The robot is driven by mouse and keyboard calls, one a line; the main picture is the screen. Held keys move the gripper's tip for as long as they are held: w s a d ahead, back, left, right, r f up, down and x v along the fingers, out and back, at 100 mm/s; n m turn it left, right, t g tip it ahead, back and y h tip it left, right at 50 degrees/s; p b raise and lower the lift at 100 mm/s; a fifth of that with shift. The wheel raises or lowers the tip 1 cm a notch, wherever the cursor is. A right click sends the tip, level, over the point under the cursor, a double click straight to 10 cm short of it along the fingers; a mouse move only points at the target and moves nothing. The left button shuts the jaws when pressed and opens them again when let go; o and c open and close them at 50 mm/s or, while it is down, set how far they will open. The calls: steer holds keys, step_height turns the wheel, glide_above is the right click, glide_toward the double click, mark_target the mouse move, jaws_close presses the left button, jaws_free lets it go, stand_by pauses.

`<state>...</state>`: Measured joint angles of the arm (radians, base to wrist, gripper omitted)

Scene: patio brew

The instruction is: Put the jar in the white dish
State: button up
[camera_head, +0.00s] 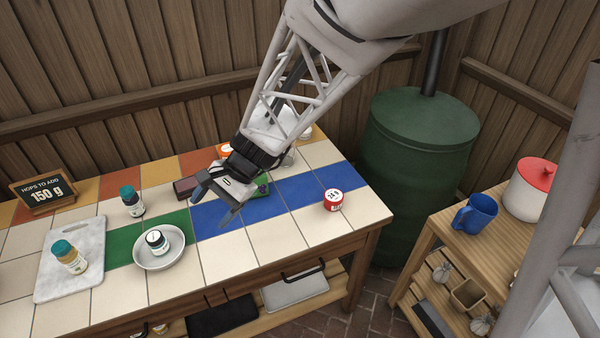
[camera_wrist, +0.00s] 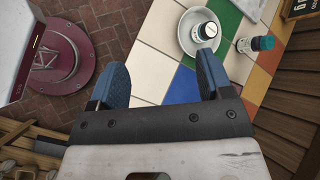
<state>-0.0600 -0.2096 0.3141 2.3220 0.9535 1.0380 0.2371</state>
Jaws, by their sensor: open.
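A small dark jar (camera_head: 157,240) with a pale-topped lid sits upright inside the round white dish (camera_head: 146,262). The dish stands on the tiled table, over green and cream tiles. In the wrist view the jar (camera_wrist: 208,30) and the dish (camera_wrist: 184,44) show at the top, beyond one fingertip. My gripper (camera_head: 215,204) is open and empty, above the tiles to the right of the dish and apart from it. Its two blue fingers (camera_wrist: 162,76) are spread wide in the wrist view, with only tiles between them.
A teal-capped bottle (camera_head: 131,202) stands behind the dish. A marble board (camera_head: 87,239) on the left bears a teal-lidded yellowish jar (camera_head: 69,257). A red tin (camera_head: 333,200) stands on the right. Several small items lie behind my gripper. The front tiles are clear.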

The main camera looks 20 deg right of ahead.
steer(key=s+d+r+n+t+h, duration=0.3)
steer(key=s+d+r+n+h, duration=0.6)
steer(key=s+d+r, duration=0.3)
steer(key=s+d, duration=0.3)
steer(key=shift+d+t, duration=0.25)
steer(key=shift+t, duration=0.05)
